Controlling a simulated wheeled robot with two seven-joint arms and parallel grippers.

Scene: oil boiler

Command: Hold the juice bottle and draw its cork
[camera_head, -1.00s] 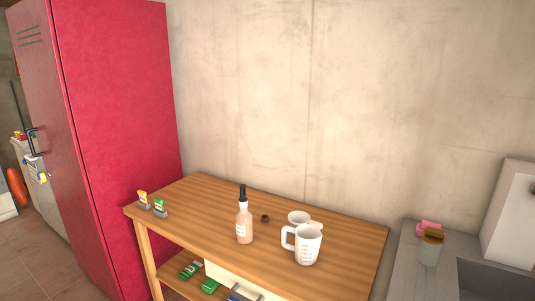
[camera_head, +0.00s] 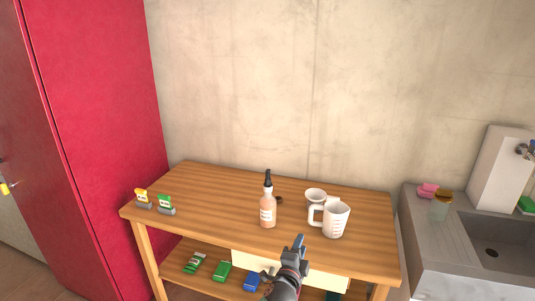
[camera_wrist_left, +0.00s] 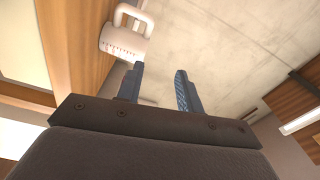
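The juice bottle (camera_head: 267,211) stands upright on the wooden table. It has an orange-pink body, a pale label, a white neck and a tall black top (camera_head: 268,179). I cannot tell a separate cork in its mouth. A small dark brown round piece (camera_head: 279,200) lies on the table just behind it, partly hidden. My left gripper (camera_head: 297,243) is in front of the table's front edge, to the right of the bottle and apart from it. In the left wrist view its blue fingers (camera_wrist_left: 160,74) are spread with nothing between them. My right gripper is not in view.
A white measuring jug (camera_head: 335,220) and a white cup (camera_head: 315,196) stand right of the bottle. Two small packets (camera_head: 165,204) stand at the table's left. A red locker (camera_head: 95,120) is at left, a sink (camera_head: 492,245) at right. The table's left part is mostly clear.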

